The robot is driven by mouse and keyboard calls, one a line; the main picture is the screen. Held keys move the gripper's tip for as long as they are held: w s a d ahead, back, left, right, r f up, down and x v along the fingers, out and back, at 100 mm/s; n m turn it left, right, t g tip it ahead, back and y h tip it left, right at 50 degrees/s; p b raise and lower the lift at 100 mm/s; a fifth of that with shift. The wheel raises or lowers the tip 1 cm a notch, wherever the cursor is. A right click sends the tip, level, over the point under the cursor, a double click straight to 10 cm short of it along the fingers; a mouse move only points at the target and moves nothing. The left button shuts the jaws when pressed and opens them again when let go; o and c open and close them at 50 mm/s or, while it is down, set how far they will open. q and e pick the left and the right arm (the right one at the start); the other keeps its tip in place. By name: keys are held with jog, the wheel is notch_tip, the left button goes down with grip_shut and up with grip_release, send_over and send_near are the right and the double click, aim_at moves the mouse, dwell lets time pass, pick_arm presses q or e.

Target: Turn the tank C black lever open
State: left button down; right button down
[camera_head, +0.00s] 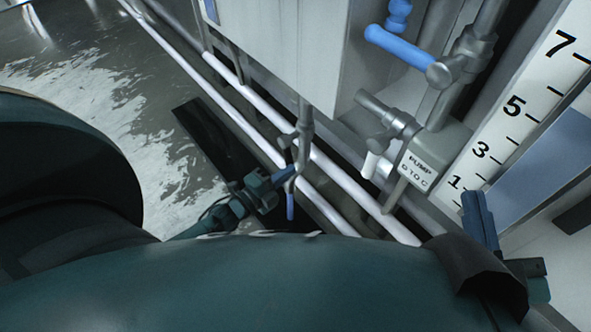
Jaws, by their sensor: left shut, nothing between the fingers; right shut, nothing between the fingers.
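I cannot make out a black lever or a tank C label in the head view. A grey valve (301,138) on a thin pipe hangs below the big grey housing. My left gripper (287,182), dark green with blue parts, is shut and empty just below this valve; I cannot tell whether they touch. My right gripper (474,205) is shut and empty at the lower right, in front of the level scale (515,125). My green arm links cover the bottom and left of the view and hide what is behind them.
A blue handle (395,47) and a white-ended valve handle (371,163) are on the pipework at the upper right, near a plate (419,168) reading PUMP and ending in TO C. Pale rails (345,182) run diagonally past my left gripper. The wet floor (95,90) at left is open.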

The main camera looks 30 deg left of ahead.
pick_arm(q)
jog(key=shift+w+a+f+m+b, duration=0.15)
jog(key=shift+a+m+b, duration=0.1)
jog(key=shift+a+m, duration=0.25)
jog(key=shift+w+a+f+m+b, duration=0.15)
jog(key=shift+a+m+b, duration=0.1)
jog(key=shift+m, duration=0.35)
pick_arm(e)
jog(key=shift+w+r+n+t+y, duration=0.15)
jog(key=shift+r+n+t+y, duration=0.15)
jog(key=shift+r, duration=0.3)
jog(key=shift+w+r+n+t+y, duration=0.2)
jog(key=shift+r+n+y, duration=0.15)
jog(key=shift+r, duration=0.25)
pick_arm(q)
jog(key=shift+d, duration=0.1)
pick_arm(e)
jog(key=shift+d, duration=0.15)
